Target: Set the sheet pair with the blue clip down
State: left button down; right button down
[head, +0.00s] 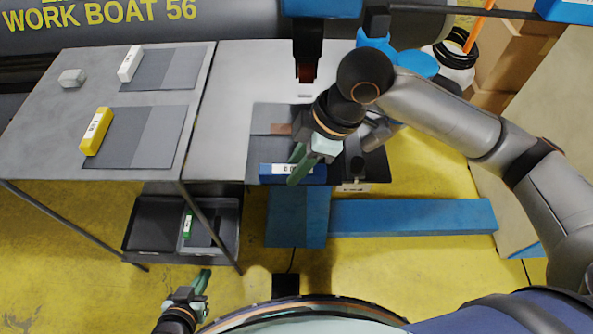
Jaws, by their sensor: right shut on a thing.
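The blue clip (316,173) with a white label lies along the near edge of a dark grey sheet pair (268,116). The sheet pair is at the work station in the middle of the head view. My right gripper (297,171) reaches in from the right and is shut on the blue clip; its fingers cover part of it. My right wrist hides part of the sheets, and I cannot tell whether they touch the surface beneath. My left gripper (201,283) is low at the left, in front of the table, apart from the sheets; its finger gap is unclear.
The grey table (55,130) at left holds a sheet pair with a yellow clip (96,131), one with a white clip (131,63), and a small grey block (72,78). Below is a dark bin (153,224) with a green-clipped item. A black-and-blue machine head (307,50) hangs above the station.

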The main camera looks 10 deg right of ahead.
jog(key=shift+f, duration=1.2)
jog(key=shift+f, duration=0.15)
jog(key=c, duration=0.6)
grip_release()
